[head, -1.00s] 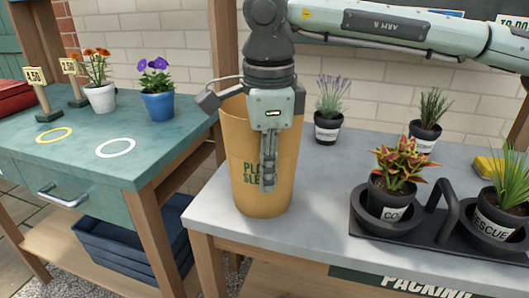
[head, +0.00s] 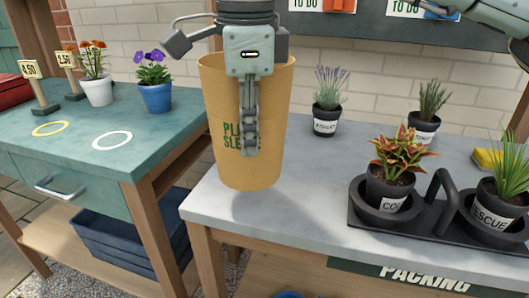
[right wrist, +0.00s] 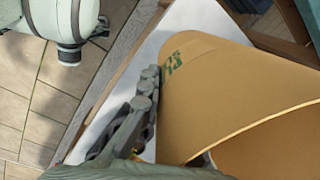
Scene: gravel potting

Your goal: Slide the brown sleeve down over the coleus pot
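The brown sleeve (head: 225,150) is a tall, tapering, open-topped kraft sleeve with green lettering. It hangs upright a little above the left end of the grey packing table, and it fills much of the right wrist view (right wrist: 225,90). My right gripper (head: 250,150) is shut on its wall, with one finger down the outside front; the other finger is hidden. The coleus pot (head: 385,190) is dark with a white label and red-and-yellow leaves. It stands upright in the left ring of a black carrier (head: 357,205), to the right of the sleeve and apart from it.
A lavender pot (head: 326,120) and another dark pot (head: 424,133) stand behind. The grey tabletop (head: 295,220) is clear between sleeve and carrier.

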